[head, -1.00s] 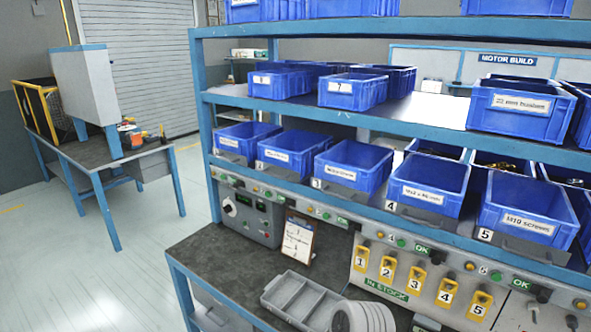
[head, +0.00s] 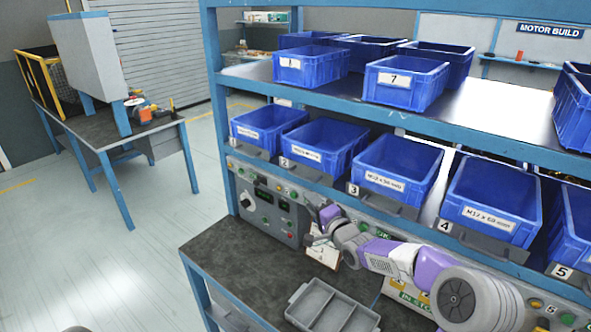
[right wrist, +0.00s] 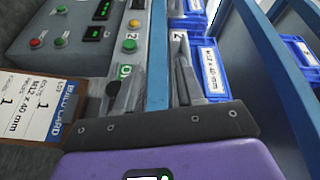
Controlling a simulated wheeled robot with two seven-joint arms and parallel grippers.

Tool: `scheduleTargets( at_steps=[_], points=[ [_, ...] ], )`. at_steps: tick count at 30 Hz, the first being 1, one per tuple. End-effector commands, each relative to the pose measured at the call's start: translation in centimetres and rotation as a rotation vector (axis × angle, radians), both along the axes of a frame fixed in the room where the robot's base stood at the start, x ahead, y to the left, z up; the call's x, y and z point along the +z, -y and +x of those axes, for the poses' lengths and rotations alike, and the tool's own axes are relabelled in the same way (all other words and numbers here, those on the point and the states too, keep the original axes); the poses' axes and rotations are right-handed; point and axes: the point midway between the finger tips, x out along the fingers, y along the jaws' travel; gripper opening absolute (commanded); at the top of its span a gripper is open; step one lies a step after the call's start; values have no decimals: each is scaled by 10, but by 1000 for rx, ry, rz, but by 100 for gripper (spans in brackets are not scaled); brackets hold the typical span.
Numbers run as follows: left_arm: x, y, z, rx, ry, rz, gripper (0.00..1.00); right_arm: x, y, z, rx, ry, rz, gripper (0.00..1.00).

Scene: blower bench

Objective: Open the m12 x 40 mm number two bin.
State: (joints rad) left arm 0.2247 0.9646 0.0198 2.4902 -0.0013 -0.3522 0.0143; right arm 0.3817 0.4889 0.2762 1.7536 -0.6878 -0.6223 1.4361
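The number two bin (head: 325,147) is a blue, open-topped box on the lower shelf, between bins one and three. In the right wrist view its label reads M12 x 40 mm (right wrist: 210,70), beside a white "2" tag (right wrist: 178,38). My right gripper (head: 318,224) is in front of the control panel, below the shelf edge and bin two. In the right wrist view its two fingers (right wrist: 154,88) stand apart with nothing held, and the blue shelf rail shows between them. My left gripper is not in view.
Bins one (head: 268,128) and three (head: 397,170) flank bin two closely. A build card (head: 326,253) stands below, behind my right gripper. A grey divided tray (head: 332,308) lies on the dark bench (head: 236,262). The upper shelf (head: 270,73) overhangs the lower bins.

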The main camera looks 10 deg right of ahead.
Motion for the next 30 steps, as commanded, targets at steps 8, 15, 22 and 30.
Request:
scheduleTargets(
  at_steps=[8, 15, 22, 30],
  points=[
    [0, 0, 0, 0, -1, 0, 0, 39, 5, 12, 4, 65, 48, 38],
    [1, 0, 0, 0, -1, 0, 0, 40, -5, 45, 5, 63, 49, 38],
    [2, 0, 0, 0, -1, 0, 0, 42, -11, 68, 3, 62, 48, 38],
    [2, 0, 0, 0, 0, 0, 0, 42, -13, 75, 3, 61, 46, 38]
  ],
)
